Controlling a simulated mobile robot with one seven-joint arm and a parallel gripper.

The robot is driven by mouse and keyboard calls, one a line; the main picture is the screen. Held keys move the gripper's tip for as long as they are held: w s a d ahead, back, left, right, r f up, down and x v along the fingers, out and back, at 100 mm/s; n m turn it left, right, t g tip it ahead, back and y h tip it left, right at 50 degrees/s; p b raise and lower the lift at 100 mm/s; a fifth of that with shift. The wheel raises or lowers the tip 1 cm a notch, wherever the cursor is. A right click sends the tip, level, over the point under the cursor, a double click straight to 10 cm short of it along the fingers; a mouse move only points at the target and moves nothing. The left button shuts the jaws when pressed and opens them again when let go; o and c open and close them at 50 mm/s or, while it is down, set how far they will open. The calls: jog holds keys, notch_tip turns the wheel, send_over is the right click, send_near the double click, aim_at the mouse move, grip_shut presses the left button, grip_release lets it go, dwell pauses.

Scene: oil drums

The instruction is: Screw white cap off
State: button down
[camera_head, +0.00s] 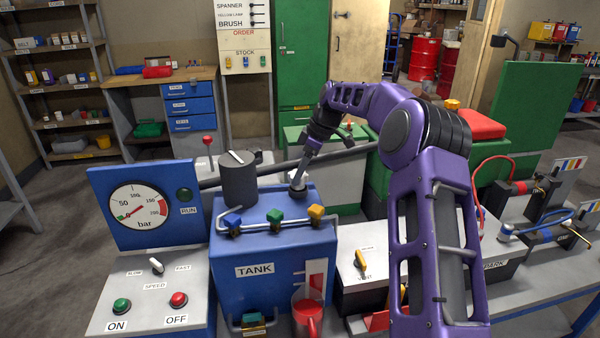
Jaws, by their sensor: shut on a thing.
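The blue tank (255,268), labelled TANK, stands in the middle of the bench. The white cap (304,179) is on its top at the back right, mostly hidden behind my gripper. My purple arm reaches over from the right. My gripper (299,184) points down and is shut on the white cap. Whether the cap is still seated on its neck cannot be told from this view.
Blue, green and yellow valves (274,216) sit on a pipe along the tank's front. A dark cylinder (239,178) stands left of the cap. The gauge panel (148,208) is at left. A red jug (307,318) stands before the tank.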

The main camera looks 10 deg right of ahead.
jog(key=shift+r, duration=0.4)
jog(key=shift+r, duration=1.85)
